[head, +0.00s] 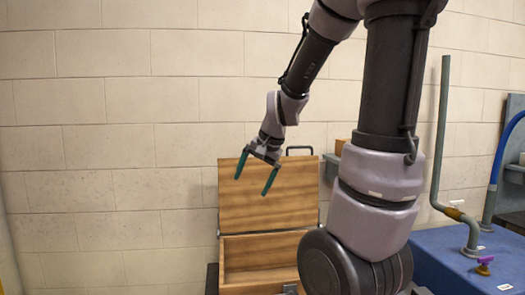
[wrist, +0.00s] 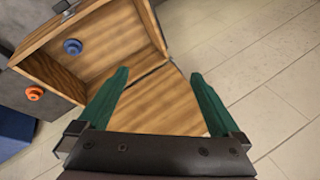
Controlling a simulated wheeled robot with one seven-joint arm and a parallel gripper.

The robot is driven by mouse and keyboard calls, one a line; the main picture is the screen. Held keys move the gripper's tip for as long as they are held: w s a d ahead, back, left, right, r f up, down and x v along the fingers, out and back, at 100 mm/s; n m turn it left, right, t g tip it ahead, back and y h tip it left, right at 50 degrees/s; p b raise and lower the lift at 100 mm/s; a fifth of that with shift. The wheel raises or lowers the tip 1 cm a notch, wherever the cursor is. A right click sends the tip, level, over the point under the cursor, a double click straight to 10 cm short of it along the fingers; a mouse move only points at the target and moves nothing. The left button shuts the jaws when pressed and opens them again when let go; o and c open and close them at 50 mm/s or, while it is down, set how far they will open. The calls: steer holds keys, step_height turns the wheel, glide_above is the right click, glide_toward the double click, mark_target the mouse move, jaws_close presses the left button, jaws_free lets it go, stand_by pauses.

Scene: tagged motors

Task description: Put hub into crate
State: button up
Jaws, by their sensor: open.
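The wooden crate (head: 265,262) stands low in the head view, its hinged lid (head: 268,200) raised against the wall side. In the wrist view the crate (wrist: 118,40) shows at upper left, with its lid (wrist: 165,104) below the fingers. A blue ring-shaped part (wrist: 72,47) appears inside the crate. An orange ring-shaped part (wrist: 35,93) shows at the far left, by the crate's side. I cannot tell which, if either, is the hub. My gripper (head: 254,180) is open and empty, above the crate in front of the lid. Its green fingers (wrist: 160,73) are spread apart.
A blue-covered table (head: 445,262) stands at right, with a bent grey pipe (head: 442,150) and a small purple-topped valve (head: 484,265) on it. My arm hides part of the crate's right side. The wall at left is bare, and pale floor (wrist: 260,60) shows clear.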

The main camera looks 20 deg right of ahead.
steer(key=s+a+r+n+t, duration=0.1)
steer(key=s+r+n, duration=0.3)
steer(key=s+r, duration=0.6)
steer(key=s+a, duration=0.1)
steer(key=s, duration=0.2)
steer(key=shift+a+r+n+t, duration=0.25)
steer(key=shift+a+n+t, duration=0.05)
steer(key=shift+t, duration=0.1)
